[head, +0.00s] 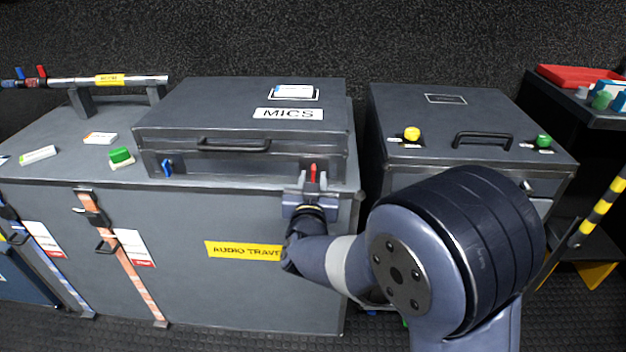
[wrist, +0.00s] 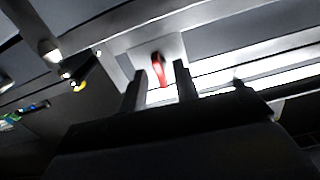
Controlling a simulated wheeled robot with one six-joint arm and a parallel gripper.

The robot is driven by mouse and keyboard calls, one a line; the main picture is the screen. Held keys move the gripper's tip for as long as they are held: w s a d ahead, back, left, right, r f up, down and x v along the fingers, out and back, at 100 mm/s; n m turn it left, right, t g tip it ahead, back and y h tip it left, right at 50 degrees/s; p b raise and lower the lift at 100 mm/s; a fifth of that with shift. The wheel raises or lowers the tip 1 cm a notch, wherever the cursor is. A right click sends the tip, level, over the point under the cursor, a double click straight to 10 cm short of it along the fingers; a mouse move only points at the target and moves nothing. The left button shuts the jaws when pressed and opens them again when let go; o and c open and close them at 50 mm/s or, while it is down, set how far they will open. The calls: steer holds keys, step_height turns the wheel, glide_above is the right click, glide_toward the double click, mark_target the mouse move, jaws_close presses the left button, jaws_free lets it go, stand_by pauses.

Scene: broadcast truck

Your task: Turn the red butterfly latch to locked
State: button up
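The red butterfly latch (head: 313,172) is on the front face of the grey MICS case (head: 230,135), near its right end. Its red wing stands roughly upright in the head view. It also shows in the wrist view (wrist: 158,68), beyond and between the two fingers. My gripper (head: 313,185) is in front of the latch, with its fingers apart. In the wrist view my gripper (wrist: 160,80) is open, one finger on each side of the red wing. I cannot tell whether either finger touches it.
A blue latch (head: 167,168) is on the left of the same case front. The case sits on a large grey trunk (head: 215,290) with a yellow label. A green-topped block (head: 121,156) lies left of the case. Another grey case (head: 440,110) with yellow and green knobs stands to the right.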

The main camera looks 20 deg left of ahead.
steer(key=shift+w+a, duration=0.1)
steer(key=shift+w, duration=0.45)
jaws_close()
